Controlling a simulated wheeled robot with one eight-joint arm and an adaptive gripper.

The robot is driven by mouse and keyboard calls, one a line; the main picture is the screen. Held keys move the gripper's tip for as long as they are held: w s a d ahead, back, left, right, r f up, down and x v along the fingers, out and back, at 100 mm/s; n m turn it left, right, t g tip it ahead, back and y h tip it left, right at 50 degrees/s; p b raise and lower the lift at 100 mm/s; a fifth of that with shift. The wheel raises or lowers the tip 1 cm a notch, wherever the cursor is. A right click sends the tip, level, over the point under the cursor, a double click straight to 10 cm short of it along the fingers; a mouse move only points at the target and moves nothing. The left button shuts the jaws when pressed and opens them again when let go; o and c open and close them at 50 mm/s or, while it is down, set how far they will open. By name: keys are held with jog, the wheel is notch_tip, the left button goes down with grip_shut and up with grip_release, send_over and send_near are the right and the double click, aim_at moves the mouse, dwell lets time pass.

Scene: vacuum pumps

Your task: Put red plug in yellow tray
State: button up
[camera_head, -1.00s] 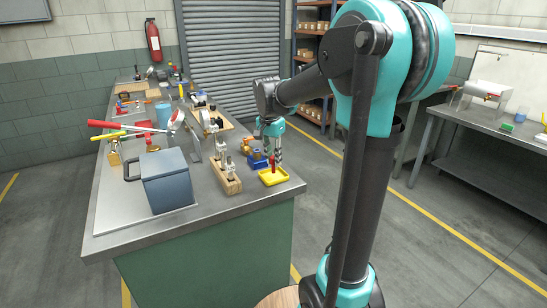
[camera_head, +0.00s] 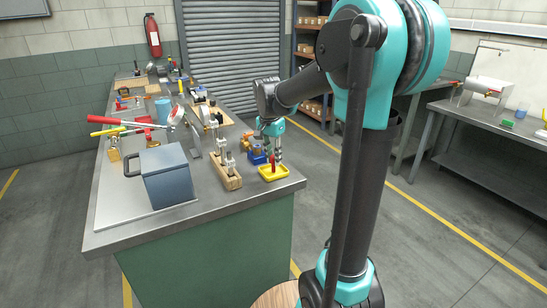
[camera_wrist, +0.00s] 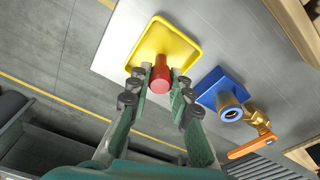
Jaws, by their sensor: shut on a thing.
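The red plug (camera_wrist: 160,74) is between the fingertips of my gripper (camera_wrist: 160,82) in the wrist view, and the fingers are shut on it. The yellow tray (camera_wrist: 149,43) lies flat on the bench top. In the wrist view the plug overlaps the tray's near part, and I cannot tell whether it touches the tray floor. In the head view my gripper (camera_head: 273,150) is right above the yellow tray (camera_head: 284,174), with the red plug (camera_head: 272,160) under it at the tray's back left part.
A blue block with a brass valve and orange handle (camera_wrist: 247,146) stands close beside the tray. A wooden block with metal fittings (camera_head: 228,176) and a blue-grey container (camera_head: 169,181) stand to the left. The bench's front right corner (camera_head: 297,184) is near the tray.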

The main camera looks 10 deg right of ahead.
jog(key=shift+f, duration=0.2)
jog(key=o, duration=0.9)
notch_tip(320, 180, up, 12)
jog(key=a, duration=0.1)
jog(key=shift+s, duration=0.45)
jog(key=shift+c, duration=0.6)
grip_shut()
dwell(0.4)
